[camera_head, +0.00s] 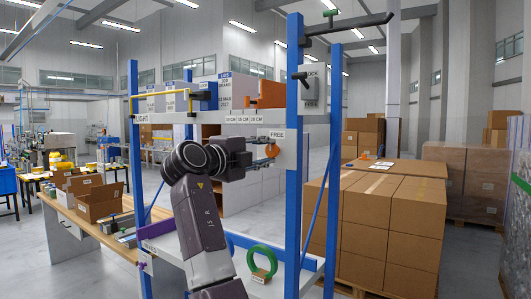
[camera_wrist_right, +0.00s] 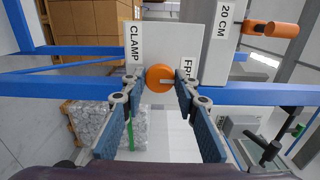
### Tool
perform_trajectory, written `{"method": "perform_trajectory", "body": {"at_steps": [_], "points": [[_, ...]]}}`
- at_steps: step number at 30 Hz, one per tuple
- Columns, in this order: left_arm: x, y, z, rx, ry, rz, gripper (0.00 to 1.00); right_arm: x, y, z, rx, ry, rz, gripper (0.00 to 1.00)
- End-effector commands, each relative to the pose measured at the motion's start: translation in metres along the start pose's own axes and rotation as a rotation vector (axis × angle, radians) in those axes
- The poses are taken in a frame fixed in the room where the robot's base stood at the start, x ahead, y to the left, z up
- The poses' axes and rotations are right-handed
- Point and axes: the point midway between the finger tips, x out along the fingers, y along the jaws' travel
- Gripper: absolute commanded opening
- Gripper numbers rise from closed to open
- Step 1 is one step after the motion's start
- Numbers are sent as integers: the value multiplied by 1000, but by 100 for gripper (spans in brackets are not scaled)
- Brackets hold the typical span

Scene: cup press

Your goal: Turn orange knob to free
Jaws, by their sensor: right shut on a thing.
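The orange knob (camera_head: 272,150) sits on a white panel on the blue frame, under a sign reading FREE (camera_head: 277,134). In the right wrist view the knob (camera_wrist_right: 157,73) is round and face-on, between a CLAMP label (camera_wrist_right: 135,44) on the left and a partly hidden FREE label (camera_wrist_right: 188,70) on the right. A pale mark on the knob points right, toward the FREE side. My right gripper (camera_wrist_right: 159,79) has its fingertips on both sides of the knob and is shut on it. In the head view my right arm hides part of the panel. My left gripper is not in view.
Blue posts (camera_head: 292,120) flank the panel. A green ring (camera_head: 265,262) stands on the white shelf below. Stacked cardboard boxes (camera_head: 385,205) stand at right; a wooden bench (camera_head: 100,225) is at left.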

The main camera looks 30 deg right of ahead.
Motion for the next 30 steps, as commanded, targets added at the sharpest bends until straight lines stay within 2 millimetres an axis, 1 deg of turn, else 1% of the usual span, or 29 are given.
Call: {"method": "perform_trajectory", "body": {"at_steps": [2, 3, 6, 7, 15, 19, 23, 27, 30], "points": [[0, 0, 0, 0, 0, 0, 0, 0, -3, 0, 4, -1, -5, 4], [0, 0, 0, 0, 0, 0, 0, 0, -3, 0, 4, -1, -5, 32], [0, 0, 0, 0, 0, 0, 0, 0, -2, 0, 3, -1, -4, 43], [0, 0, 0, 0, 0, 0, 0, 0, -2, 0, 3, -1, -4, 45], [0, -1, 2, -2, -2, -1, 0, -1, -1, 0, 1, -1, -2, 45], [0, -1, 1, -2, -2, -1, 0, -11, -1, 1, 0, -2, -3, 45], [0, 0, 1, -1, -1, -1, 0, -34, 0, 1, 2, -5, -2, 45], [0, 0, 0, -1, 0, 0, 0, -65, 0, 1, 2, -5, -1, 45], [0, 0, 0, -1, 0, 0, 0, -85, 0, 1, 1, -3, -2, 45]]}}
